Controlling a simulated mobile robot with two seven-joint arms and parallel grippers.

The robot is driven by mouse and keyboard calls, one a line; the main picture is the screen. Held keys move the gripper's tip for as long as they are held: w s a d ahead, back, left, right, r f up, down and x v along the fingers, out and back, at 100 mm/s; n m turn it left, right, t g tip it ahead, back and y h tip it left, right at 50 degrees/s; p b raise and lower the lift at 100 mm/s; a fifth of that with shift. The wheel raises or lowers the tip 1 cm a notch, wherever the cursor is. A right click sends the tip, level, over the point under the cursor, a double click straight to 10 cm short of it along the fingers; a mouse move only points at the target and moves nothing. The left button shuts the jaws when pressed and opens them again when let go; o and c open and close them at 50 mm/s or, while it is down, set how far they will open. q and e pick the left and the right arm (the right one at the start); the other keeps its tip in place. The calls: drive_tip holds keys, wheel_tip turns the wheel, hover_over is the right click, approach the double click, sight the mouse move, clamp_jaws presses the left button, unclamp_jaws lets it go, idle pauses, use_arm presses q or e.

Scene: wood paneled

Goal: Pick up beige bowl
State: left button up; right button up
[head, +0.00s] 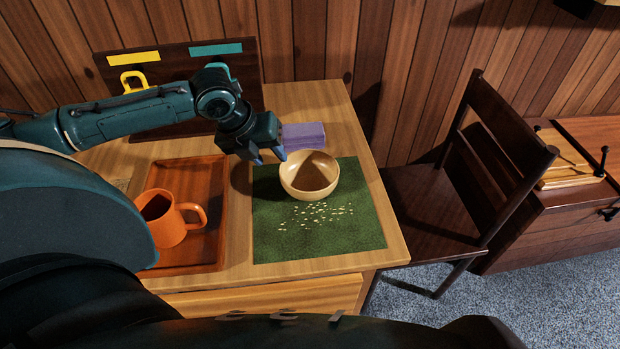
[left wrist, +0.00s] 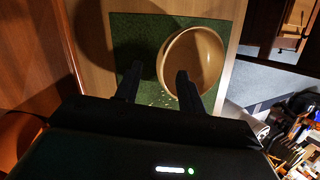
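The beige bowl (head: 309,178) stands upright on a green mat (head: 330,238) on the wooden table, with its inside in view. It also shows in the left wrist view (left wrist: 208,50), partly behind a fingertip. My left gripper (head: 270,157) is just left of the bowl and above the table. Its two fingers (left wrist: 157,83) are spread apart with nothing seen between them. In the left wrist view the right finger overlaps the bowl's near left rim; I cannot tell whether it touches. My right gripper is not in view.
An orange mug (head: 168,218) stands in a brown tray (head: 213,245) to the left. A purple block (head: 304,136) lies behind the bowl. Small pale grains (head: 315,215) are scattered on the mat. A wooden chair (head: 470,190) stands right of the table; an upright board (head: 178,80) stands behind.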

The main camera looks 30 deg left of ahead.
sight(282, 169)
use_arm(q)
drive_tip(key=x, duration=0.4)
drive_tip(key=d+x, duration=0.1)
drive_tip(key=x, duration=0.1)
drive_tip(key=shift+f+b, duration=0.2)
drive_tip(key=shift+b, duration=0.2)
clamp_jaws()
drive_tip(key=shift+r, duration=0.1)
